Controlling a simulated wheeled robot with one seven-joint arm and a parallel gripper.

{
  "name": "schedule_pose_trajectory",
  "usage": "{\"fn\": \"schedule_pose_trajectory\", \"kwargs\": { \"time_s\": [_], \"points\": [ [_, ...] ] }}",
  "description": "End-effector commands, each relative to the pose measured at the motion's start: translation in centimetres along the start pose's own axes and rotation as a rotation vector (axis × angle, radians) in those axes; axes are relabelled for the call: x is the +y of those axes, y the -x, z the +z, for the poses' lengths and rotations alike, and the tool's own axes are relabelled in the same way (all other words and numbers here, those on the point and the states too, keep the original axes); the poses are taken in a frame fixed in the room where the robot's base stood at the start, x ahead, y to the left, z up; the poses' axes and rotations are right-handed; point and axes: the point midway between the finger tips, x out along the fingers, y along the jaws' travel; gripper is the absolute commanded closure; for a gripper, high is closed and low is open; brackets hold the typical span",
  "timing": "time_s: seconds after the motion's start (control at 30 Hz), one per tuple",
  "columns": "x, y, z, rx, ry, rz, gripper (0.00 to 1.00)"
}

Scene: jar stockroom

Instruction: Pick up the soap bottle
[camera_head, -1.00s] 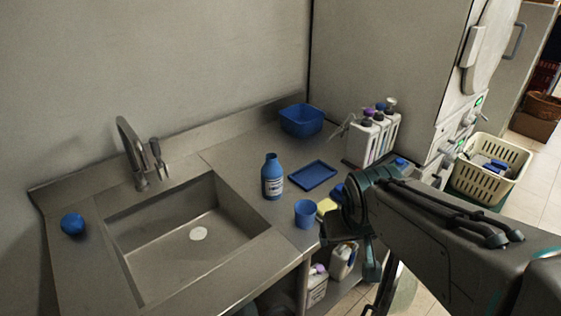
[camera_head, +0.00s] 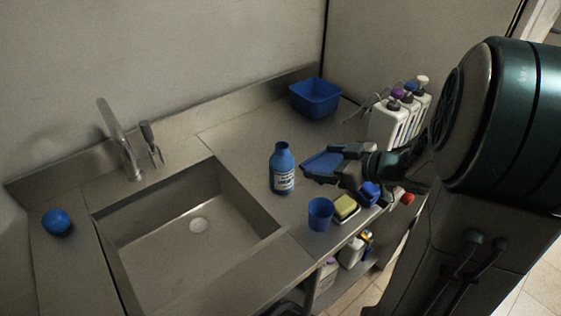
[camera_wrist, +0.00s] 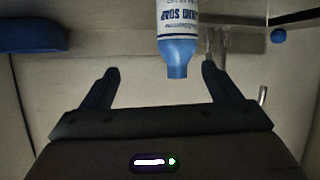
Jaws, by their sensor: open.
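The soap bottle (camera_head: 282,168) is blue with a white label and stands upright on the counter, right of the sink. It also shows upside down in the wrist view (camera_wrist: 178,50), where its label reads as soap. My gripper (camera_head: 308,172) is just right of the bottle in the head view. In the wrist view my gripper (camera_wrist: 160,78) has its two fingers spread apart, with the bottle's neck ahead of the gap and nearer the right finger. The fingers appear empty. The bottle's far side is hidden.
A blue cup (camera_head: 320,213) and a yellow sponge (camera_head: 345,205) are near the counter's front edge. A blue basin (camera_head: 315,97) sits behind. White dispensers (camera_head: 388,122) stand back right. The sink (camera_head: 185,220) opens left, with a faucet (camera_head: 128,145) and blue ball (camera_head: 56,221).

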Motion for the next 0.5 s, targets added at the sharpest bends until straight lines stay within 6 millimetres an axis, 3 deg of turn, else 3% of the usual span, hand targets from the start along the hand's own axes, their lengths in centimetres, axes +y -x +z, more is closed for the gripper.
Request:
{"fn": "schedule_pose_trajectory", "kwargs": {
  "time_s": [0.17, 0.5],
  "points": [
    [-1.5, -0.3, 0.5, 0.015, -0.022, -0.092, 0.17],
    [-2.3, -6.5, 0.4, 0.015, -0.021, -0.102, 0.17]
  ]
}}
